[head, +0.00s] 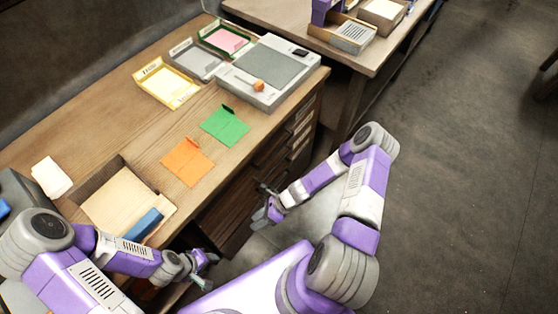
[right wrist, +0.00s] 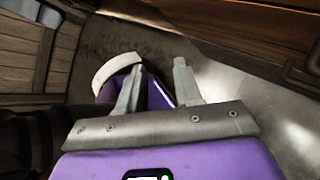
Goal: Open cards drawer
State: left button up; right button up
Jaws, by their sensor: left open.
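The wooden desk's drawer fronts (head: 268,152) lie in shadow below the right part of the desk top in the head view. They look shut, and I cannot read which one is the cards drawer. My right gripper (head: 264,212) is in front of the desk, low beside these fronts and apart from them. In the right wrist view the right gripper (right wrist: 155,82) has its two fingers apart with nothing held between them. My left gripper (head: 208,262) is open, near the desk's front edge at lower left.
Orange (head: 187,162) and green (head: 224,126) sheets lie on the desk, with a yellow tray (head: 166,84) and a grey device (head: 268,72) behind. The floor at right is clear.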

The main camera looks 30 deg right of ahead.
jog(key=w+d+m+t, duration=0.6)
jog(key=w+d+m, duration=0.1)
jog(key=m, duration=0.4)
jog(key=m+t+h, duration=0.4)
jog(key=m+t, duration=0.3)
jog(key=m, duration=0.5)
send_near(280, 161)
jog(key=w+f, duration=0.1)
jog(key=w, duration=0.2)
jog(key=x, duration=0.2)
jog(key=b+x, duration=0.1)
jog(key=x, duration=0.4)
jog(key=shift+a+f+b, duration=0.1)
jog(key=shift+a+b, duration=0.25)
grip_shut()
